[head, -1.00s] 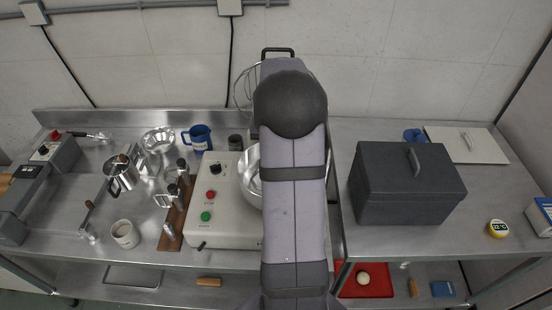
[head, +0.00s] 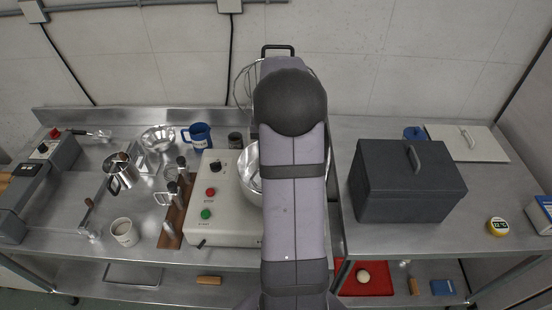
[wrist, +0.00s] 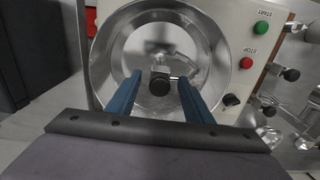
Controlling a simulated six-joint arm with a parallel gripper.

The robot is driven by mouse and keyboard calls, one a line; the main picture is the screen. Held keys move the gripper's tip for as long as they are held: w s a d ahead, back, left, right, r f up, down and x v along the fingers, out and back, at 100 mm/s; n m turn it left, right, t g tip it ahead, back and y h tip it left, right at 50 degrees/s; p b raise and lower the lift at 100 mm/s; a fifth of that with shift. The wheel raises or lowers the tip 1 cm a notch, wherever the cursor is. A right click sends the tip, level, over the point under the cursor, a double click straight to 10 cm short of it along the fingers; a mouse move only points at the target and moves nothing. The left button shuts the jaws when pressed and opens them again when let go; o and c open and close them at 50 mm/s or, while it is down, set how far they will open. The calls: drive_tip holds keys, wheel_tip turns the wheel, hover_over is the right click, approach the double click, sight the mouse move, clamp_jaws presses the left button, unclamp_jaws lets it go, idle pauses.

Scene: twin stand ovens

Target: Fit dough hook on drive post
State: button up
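My gripper (wrist: 159,80) has two blue fingers and points down over the steel mixing bowl (wrist: 215,68). The fingers stand apart. Between them in the wrist view is a dark round knob (wrist: 159,88) on a metal piece with a short arm to the right, apparently the dough hook. Gaps show on both sides of the knob. The drive post cannot be told apart from this metal piece, and its seating is unclear. In the head view my arm hides the gripper and most of the bowl (head: 248,184).
The cream control box (head: 222,226) with red and green buttons stands left of the bowl. Further left, a wooden rack (head: 172,230) holds dark-knobbed metal tools (head: 181,163). A dark grey lidded box (head: 408,190) stands on the right counter. A whisk (head: 243,85) shows behind my arm.

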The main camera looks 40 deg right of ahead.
drive_tip(key=shift+r, duration=0.1)
drive_tip(key=shift+r+b, duration=0.9)
drive_tip(key=shift+r, duration=2.7)
drive_tip(key=s+a+f+n, duration=0.3)
drive_tip(key=a, duration=0.6)
drive_tip(key=s+a+f+n, duration=0.3)
drive_tip(key=s+a+f, duration=0.1)
drive_tip(key=a, duration=0.5)
drive_tip(key=s+a+f+n, duration=0.3)
drive_tip(key=s+a+f, duration=0.1)
drive_tip(key=a, duration=0.6)
drive_tip(key=shift+s, duration=0.25)
drive_tip(key=shift+f, duration=0.1)
